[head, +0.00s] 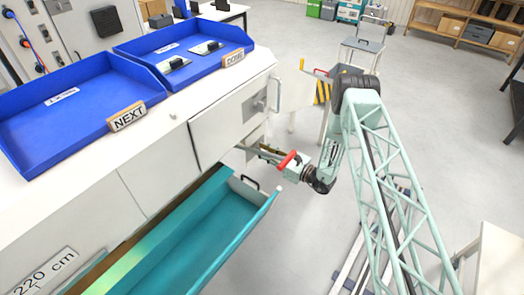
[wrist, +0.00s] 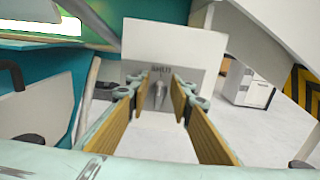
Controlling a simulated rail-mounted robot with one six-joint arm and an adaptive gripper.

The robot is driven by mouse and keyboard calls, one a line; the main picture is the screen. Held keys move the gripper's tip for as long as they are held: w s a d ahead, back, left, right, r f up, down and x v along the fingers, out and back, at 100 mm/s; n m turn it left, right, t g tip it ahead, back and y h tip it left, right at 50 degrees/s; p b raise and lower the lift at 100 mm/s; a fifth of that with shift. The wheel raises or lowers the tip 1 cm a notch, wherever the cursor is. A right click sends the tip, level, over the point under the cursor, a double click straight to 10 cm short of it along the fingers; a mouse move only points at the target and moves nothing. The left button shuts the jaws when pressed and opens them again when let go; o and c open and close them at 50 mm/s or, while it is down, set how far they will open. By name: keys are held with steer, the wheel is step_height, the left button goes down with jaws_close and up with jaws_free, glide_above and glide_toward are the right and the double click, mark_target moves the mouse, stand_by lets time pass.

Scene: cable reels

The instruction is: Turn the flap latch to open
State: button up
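The flap (wrist: 195,50) is a pale upright plate straight ahead in the wrist view. Its grey latch (wrist: 158,92) is a small upright lever on a grey patch, under lettering that seems to read "SHUT". My gripper (wrist: 158,82) is open, with its two yellow-padded fingers pointing at the flap. The latch shows in the gap between the fingertips; I cannot tell whether the tips reach around it or stop short. In the head view my gripper (head: 258,150) is by the machine's right end, above the teal trough. The latch cannot be made out there.
The teal trough (head: 195,250) runs below and left of my gripper, with a black handle (head: 250,182) at its end. The white machine (head: 200,125) carries blue trays (head: 70,115) with "NEXT" and "DONE" signs. Yellow-black stripes (wrist: 302,88) stand at right.

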jaws_close()
steer(key=shift+w+m+b, duration=0.1)
steer(key=shift+m+b, duration=0.2)
steer(key=shift+m, duration=0.1)
steer(key=m, duration=0.1)
steer(key=m+b, duration=0.1)
steer(key=m, duration=0.1)
steer(key=shift+w+d+m+b, duration=0.2)
steer(key=shift+w+m+b, duration=0.05)
steer(key=shift+m+b, duration=0.15)
steer(key=m, duration=0.2)
steer(key=m+b, duration=0.1)
steer(key=shift+w+d+f+m, duration=0.15)
steer(key=shift+w+f+m, duration=0.05)
steer(key=shift+w+m, duration=0.1)
steer(key=m, duration=0.1)
steer(key=m+b, duration=0.1)
steer(key=m, duration=0.3)
steer(key=shift+w+d+f, duration=0.1)
steer(key=shift+w+f, duration=0.05)
steer(key=shift+f, duration=0.15)
steer(key=shift+f+m+b, duration=0.2)
steer(key=shift+m+b, duration=0.05)
steer(key=shift+m, duration=0.9)
steer(key=shift+f+m+b, duration=0.15)
steer(key=shift+m+b, duration=0.1)
steer(key=shift+m, duration=0.9)
